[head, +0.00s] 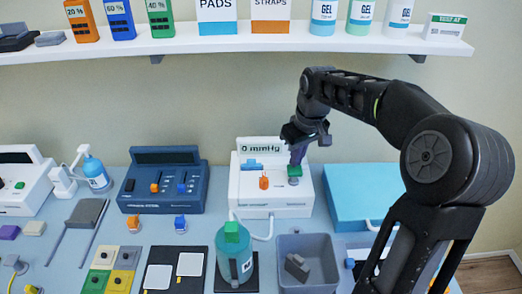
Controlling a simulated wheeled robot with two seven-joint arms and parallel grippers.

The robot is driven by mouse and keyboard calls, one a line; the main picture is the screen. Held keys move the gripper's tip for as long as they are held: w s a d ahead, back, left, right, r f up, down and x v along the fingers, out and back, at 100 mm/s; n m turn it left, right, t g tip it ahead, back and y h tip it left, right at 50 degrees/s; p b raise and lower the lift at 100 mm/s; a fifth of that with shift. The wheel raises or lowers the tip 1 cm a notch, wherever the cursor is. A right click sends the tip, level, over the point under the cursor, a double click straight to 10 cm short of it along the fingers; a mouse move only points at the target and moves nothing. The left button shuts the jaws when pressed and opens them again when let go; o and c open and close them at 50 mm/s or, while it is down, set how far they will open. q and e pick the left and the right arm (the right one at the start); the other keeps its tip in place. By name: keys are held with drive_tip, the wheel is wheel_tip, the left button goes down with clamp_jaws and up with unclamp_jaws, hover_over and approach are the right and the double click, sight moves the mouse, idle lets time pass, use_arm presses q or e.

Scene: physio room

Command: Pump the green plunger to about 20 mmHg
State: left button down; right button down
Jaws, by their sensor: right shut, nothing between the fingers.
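The white pump unit (250,190) stands on the blue table, in the middle of the head view. Its display (262,149) reads 0 mmHg. The green plunger (294,171) sticks up from the right part of its top. An orange knob (264,183) sits to its left. My right gripper (296,158) is shut and empty, pointing down just above the green plunger. I cannot tell whether its tips touch the plunger. My left gripper is not in view.
A teal canister with a green cap (234,262) stands in front of the unit, beside a grey bin (306,245). A dark blue device (163,185) is to the left and a blue case (362,195) to the right. A white shelf (230,41) runs above.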

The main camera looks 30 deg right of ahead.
sight(295, 169)
drive_tip(key=shift+f+b, duration=1.55)
drive_tip(key=shift+f, duration=0.7)
drive_tip(key=shift+r+p, duration=1.8)
drive_tip(key=shift+r, duration=0.55)
drive_tip(key=shift+f+b, duration=1.45)
drive_tip(key=shift+f, duration=0.6)
drive_tip(key=shift+r+p, duration=1.55)
drive_tip(key=shift+r, duration=0.65)
wheel_tip(295, 169, up, 5)
drive_tip(key=p, duration=0.4)
